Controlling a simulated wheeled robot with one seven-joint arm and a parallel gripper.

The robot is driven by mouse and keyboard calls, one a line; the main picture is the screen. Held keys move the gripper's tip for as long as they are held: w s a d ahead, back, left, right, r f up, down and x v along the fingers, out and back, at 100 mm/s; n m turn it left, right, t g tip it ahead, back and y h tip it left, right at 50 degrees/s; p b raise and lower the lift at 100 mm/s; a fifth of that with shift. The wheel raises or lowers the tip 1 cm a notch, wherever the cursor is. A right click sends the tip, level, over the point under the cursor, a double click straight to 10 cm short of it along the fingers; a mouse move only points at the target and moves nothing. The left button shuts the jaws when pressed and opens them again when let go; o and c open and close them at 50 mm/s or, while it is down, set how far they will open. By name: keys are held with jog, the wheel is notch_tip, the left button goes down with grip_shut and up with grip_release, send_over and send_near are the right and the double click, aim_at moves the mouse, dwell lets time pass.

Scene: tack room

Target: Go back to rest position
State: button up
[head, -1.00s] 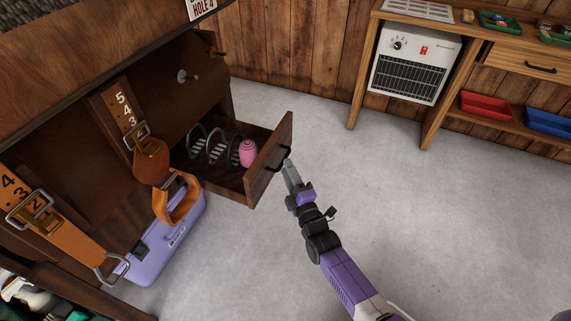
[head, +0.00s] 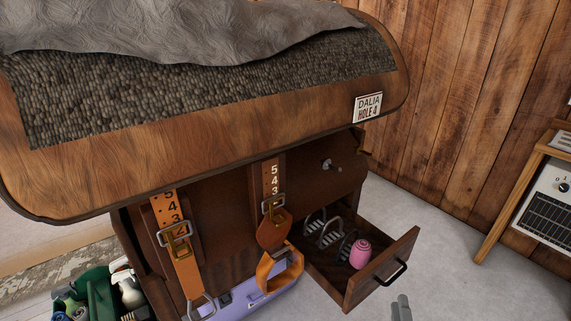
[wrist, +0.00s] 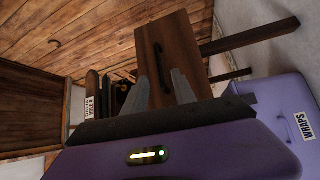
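The wooden drawer (head: 385,268) is pulled out at the low right of the cabinet, with a black handle (head: 390,274) on its front. A pink roll (head: 360,254) stands inside, beside a grey wire rack (head: 325,233). My gripper (head: 402,308) shows only as a grey tip at the bottom edge of the head view, just below the handle and apart from it. In the wrist view, my gripper's two grey fingers (wrist: 161,92) are spread with nothing held between them. The drawer front (wrist: 172,60) and its handle lie beyond the fingertips.
The cabinet's wide top (head: 200,125) carries a grey cover and a woven pad. Orange buckled straps (head: 272,205) hang in front. A purple case (head: 245,296) sits low beside the drawer. A white heater (head: 545,215) stands at right. Grey floor (head: 445,235) is clear between.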

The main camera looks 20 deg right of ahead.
jog(key=s+a+r+m+g+y, duration=0.1)
jog(key=s+a+r+m+y, duration=0.25)
jog(key=s+a+r, duration=0.5)
jog(key=s+a+r+m+g+y, duration=0.1)
jog(key=s+a+r+m+y, duration=0.25)
jog(key=s, duration=0.85)
jog(key=s+a+r+m+g+y, duration=0.1)
jog(key=s+a+r+m, duration=0.35)
jog(key=s+a, duration=0.5)
notch_tip(320, 180, up, 22)
jog(key=p, duration=2.1)
jog(key=shift+d+p, duration=0.3)
jog(key=shift+d, duration=0.15)
